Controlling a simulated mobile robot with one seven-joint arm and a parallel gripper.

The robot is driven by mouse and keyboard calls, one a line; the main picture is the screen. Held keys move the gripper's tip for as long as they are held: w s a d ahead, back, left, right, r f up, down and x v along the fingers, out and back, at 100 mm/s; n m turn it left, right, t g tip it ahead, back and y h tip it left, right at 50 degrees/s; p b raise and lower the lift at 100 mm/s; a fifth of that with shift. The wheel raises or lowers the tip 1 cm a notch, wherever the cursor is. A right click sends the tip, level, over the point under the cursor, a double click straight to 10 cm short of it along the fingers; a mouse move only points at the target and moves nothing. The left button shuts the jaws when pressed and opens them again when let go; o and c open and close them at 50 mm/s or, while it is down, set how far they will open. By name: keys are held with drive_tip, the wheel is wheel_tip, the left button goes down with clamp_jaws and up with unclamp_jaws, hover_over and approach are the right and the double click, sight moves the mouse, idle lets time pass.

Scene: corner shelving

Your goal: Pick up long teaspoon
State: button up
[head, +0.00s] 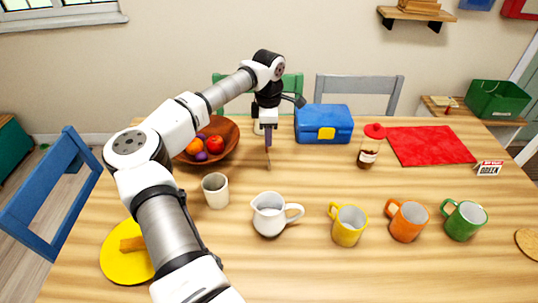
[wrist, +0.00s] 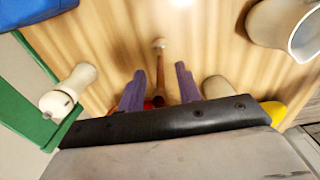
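The long teaspoon (wrist: 160,68) is a thin brown spoon. In the wrist view its small rounded end points away from my gripper, and its shaft runs back between the two purple fingers. My gripper (wrist: 160,86) is open, with gaps on both sides of the shaft. In the head view my gripper (head: 267,136) points down over the far middle of the table, and a thin brown part of the teaspoon (head: 268,160) shows just below the fingers. The spoon's near end is hidden by my gripper in the wrist view.
A fruit bowl (head: 225,152) stands left of my gripper, and a blue lunch box (head: 318,123) stands right. A pale mill (wrist: 72,88) is close behind. A white cup (head: 215,192), a white pitcher (head: 270,216) and several coloured mugs stand nearer.

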clamp_jaws()
idle(0.3)
wheel_tip(320, 180, up, 20)
drive_tip(key=b, duration=0.3)
